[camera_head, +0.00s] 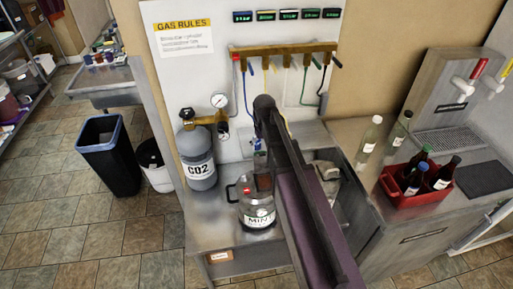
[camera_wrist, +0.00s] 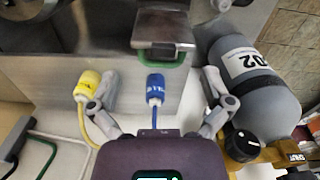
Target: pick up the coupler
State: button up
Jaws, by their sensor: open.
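A blue coupler (camera_wrist: 156,88) with pale lettering on its side and a blue hose shows in the middle of the wrist view. It lies between the spread fingers of my gripper (camera_wrist: 160,92), apart from both. A yellow coupler (camera_wrist: 87,84) on a yellow hose is to the left, close to the left finger. My gripper is open and empty. In the head view my arm hides most of the gripper, and a small blue part (camera_head: 257,143) shows beside it.
A grey CO2 cylinder (camera_wrist: 250,75) is close to the right finger. A metal block (camera_wrist: 164,25) with a green edge is just beyond the blue coupler. A labelled keg (camera_head: 257,208) stands on the bench. A red crate (camera_head: 407,190) of bottles is at right.

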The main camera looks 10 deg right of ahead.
jog(key=n+b, duration=0.1)
jog(key=b, duration=0.2)
send_over(257, 143)
jog(key=w, duration=0.2)
notch_tip(257, 143, down, 4)
jog(key=shift+r, duration=0.1)
jog(key=shift+f+b, duration=1.1)
jog(key=shift+f, duration=0.05)
jog(key=shift+f, duration=0.1)
jog(key=shift+s+d+f+b, duration=0.1)
jog(key=shift+f+b, duration=1.15)
jog(key=shift+b, duration=0.05)
jog(key=shift+s+d+f+b, duration=0.1)
jog(key=shift+f+b, duration=1.15)
jog(key=shift+b, duration=0.05)
jog(key=c, duration=1.3)
jog(key=shift+r, duration=0.15)
jog(key=shift+c, duration=0.2)
